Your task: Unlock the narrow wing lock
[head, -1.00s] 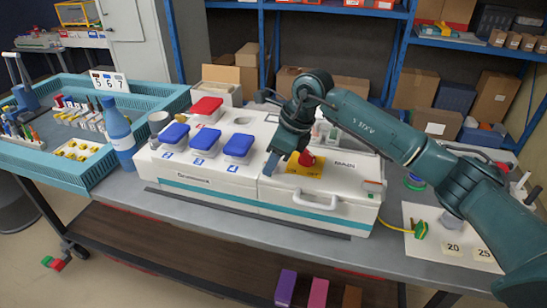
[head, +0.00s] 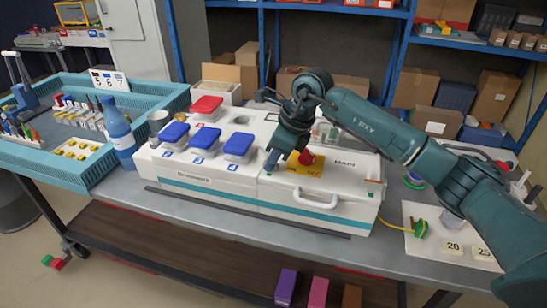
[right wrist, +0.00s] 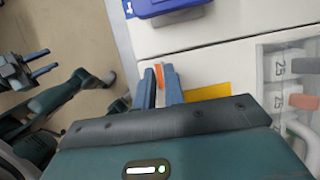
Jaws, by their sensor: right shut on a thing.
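A white box has a yellow plate (head: 300,168) and a red knob (head: 306,157) on its right half. My right gripper (head: 271,166) is low over the box, left of the yellow plate. In the right wrist view, its two fingers (right wrist: 159,75) are closed around a thin orange piece (right wrist: 159,74) at the box's edge, which looks like the narrow wing lock. The fingers mostly hide this piece, and it cannot be made out in the head view. What looks like my left gripper (right wrist: 53,60) shows at the left of the right wrist view, fingers apart and empty.
Blue switch covers (head: 204,142) and a red cover (head: 207,106) stand on the box's left half. A white handle (head: 317,203) sticks out from its front. A blue bottle (head: 117,132) and teal tray (head: 60,168) are at the left. A plug (head: 420,229) lies at the right.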

